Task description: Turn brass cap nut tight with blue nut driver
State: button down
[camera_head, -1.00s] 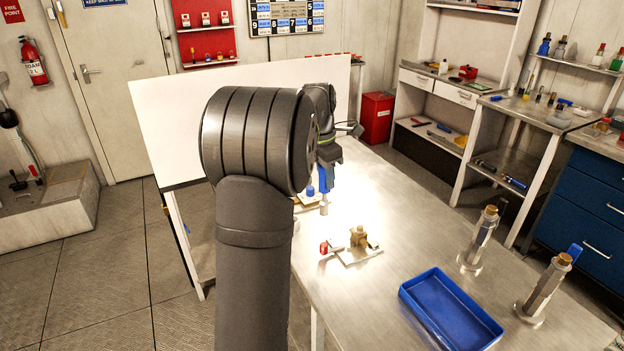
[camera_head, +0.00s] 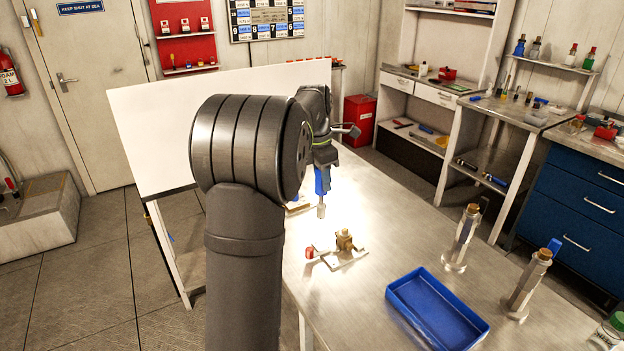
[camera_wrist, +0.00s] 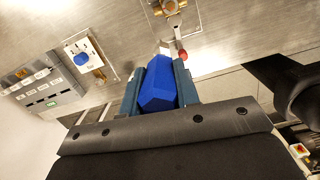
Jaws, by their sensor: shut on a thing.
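My gripper (camera_head: 323,165) is shut on the blue nut driver (camera_head: 321,181). Its blue handle (camera_wrist: 158,88) sits between the two fingers in the wrist view, and the handle hides the shaft there. In the head view the driver hangs about upright, with its grey socket end (camera_head: 321,211) clear of the table. A brass fitting (camera_head: 344,240) stands on a light plate, right of and nearer than the socket. Its top may be the brass cap nut, but it is too small to tell. The fitting (camera_wrist: 172,8) is at the top of the wrist view. The socket is apart from it.
A red-ended lever (camera_head: 309,252) sticks out left of the fitting. An empty blue tray (camera_head: 437,309) and two brass-topped metal posts (camera_head: 462,238) (camera_head: 528,287) stand to the right. A white panel (camera_head: 150,125) rises behind my arm. The wrist view shows a blue knob (camera_wrist: 81,59) on a white plate.

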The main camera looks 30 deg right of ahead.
jog(key=s+d+f+m, duration=0.2)
jog(key=s+d+f, duration=0.1)
jog(key=d, duration=0.3)
jog(key=shift+s+m, duration=0.3)
jog(key=shift+s, duration=0.05)
jog(key=shift+f, duration=1.3)
dwell(0.6)
jog(key=m+y, duration=0.1)
jog(key=m, duration=0.9)
jog(key=m+g+y, duration=0.1)
jog(key=m, duration=0.9)
jog(key=shift+a, duration=0.2)
dwell(1.0)
